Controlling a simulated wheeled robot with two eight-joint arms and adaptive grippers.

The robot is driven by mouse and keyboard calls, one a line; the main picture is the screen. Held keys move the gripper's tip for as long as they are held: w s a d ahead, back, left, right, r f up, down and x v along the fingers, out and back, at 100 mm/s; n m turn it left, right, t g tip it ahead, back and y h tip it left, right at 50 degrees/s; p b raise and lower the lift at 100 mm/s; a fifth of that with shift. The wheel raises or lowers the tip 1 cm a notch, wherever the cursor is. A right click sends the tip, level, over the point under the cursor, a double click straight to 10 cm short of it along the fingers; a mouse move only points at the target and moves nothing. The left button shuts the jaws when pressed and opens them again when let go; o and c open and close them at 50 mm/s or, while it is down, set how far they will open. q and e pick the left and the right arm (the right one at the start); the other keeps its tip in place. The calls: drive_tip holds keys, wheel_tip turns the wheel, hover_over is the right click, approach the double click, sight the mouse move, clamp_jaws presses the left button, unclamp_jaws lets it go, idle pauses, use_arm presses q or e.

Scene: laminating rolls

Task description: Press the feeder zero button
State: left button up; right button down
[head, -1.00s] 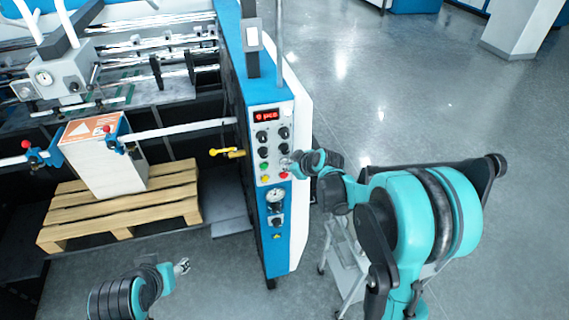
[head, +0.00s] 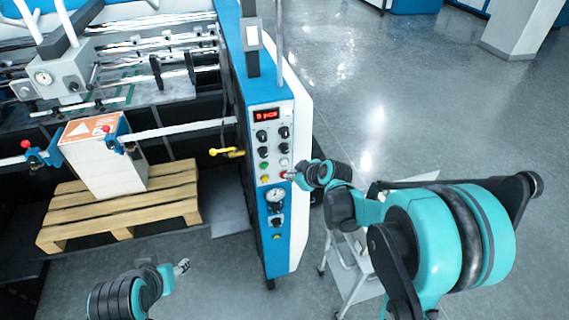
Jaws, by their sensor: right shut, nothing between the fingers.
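The control panel (head: 271,142) is on the end face of the blue and white machine. It has a red digital display (head: 266,115), dark knobs, a green button (head: 264,165), a yellow button (head: 265,179) and a white button (head: 284,162). The labels are too small to read, so I cannot tell which is the feeder zero button. My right gripper (head: 287,176) is shut and empty, its tip by the red button at the panel's lower right, which it partly covers. I cannot tell whether it touches. My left gripper (head: 183,267) is low, away from the panel; its fingers are unclear.
A wooden pallet (head: 75,219) with a stack of sheets (head: 118,176) stands left of the panel. A yellow handle (head: 228,152) sticks out beside the panel. A light cart (head: 352,268) stands under my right arm. The floor to the right is open.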

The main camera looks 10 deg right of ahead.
drive_tip(key=shift+s, duration=1.1)
use_arm(q)
wheel_tip(320, 180, down, 25)
drive_tip(key=b, duration=2.5)
drive_tip(key=shift+f, duration=0.2)
use_arm(e)
drive_tip(key=s+f+m+g+h, duration=0.1)
drive_tip(key=s+f+m+h, duration=0.2)
drive_tip(key=s+f, duration=1.7)
drive_tip(key=s+m, duration=0.3)
drive_tip(key=m, duration=0.1)
drive_tip(key=shift+s+m+g, duration=0.35)
drive_tip(key=shift+m+g, duration=0.05)
use_arm(q)
drive_tip(key=shift+c, duration=0.4)
